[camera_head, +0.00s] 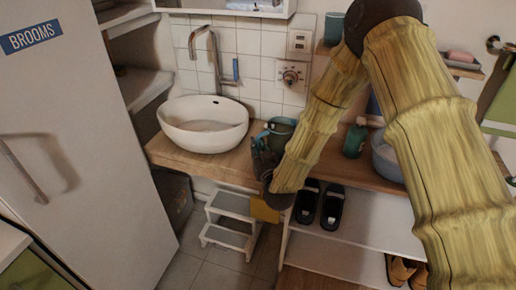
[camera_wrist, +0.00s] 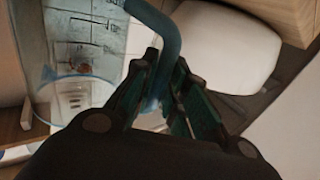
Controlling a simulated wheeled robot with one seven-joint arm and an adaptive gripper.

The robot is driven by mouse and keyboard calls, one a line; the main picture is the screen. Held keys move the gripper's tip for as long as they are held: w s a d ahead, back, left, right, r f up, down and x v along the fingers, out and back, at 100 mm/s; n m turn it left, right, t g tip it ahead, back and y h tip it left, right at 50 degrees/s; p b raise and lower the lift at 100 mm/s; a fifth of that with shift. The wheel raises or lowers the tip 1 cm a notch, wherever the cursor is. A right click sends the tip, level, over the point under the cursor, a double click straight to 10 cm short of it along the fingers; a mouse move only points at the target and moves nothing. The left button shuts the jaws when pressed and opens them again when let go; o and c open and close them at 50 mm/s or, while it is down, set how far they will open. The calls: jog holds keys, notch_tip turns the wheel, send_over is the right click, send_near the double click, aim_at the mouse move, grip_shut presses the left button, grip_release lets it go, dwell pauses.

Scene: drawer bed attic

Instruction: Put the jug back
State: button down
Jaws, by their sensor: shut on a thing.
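The jug (camera_wrist: 85,45) is clear, with dark measuring marks and a blue handle (camera_wrist: 165,35); it fills the left of the wrist view. My gripper (camera_wrist: 160,95) is shut on the blue handle, with one finger on each side of it. In the head view my gripper (camera_head: 262,152) is at the front of the wooden counter, right of the sink. A blue-green vessel shape (camera_head: 281,126) shows just behind it, partly hidden by my arm; I cannot tell how much of it is the jug. Whether the jug touches the counter is not clear.
A white round sink (camera_head: 203,125) stands on the wooden counter (camera_head: 195,158). A green bottle (camera_head: 355,140) and a grey basin (camera_head: 386,160) are to the right. A white step stool (camera_head: 228,205) and shoes (camera_head: 320,204) are below. A tall white cabinet (camera_head: 80,130) stands left.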

jog(key=shift+f, duration=0.55)
jog(key=c, duration=1.4)
grip_release()
jog(key=shift+c, duration=0.2)
jog(key=shift+s+d, duration=0.1)
jog(key=shift+s, duration=0.2)
jog(key=b+v, duration=0.1)
jog(key=v, duration=1)
jog(key=shift+s+b, duration=0.2)
jog(key=shift+b, duration=0.15)
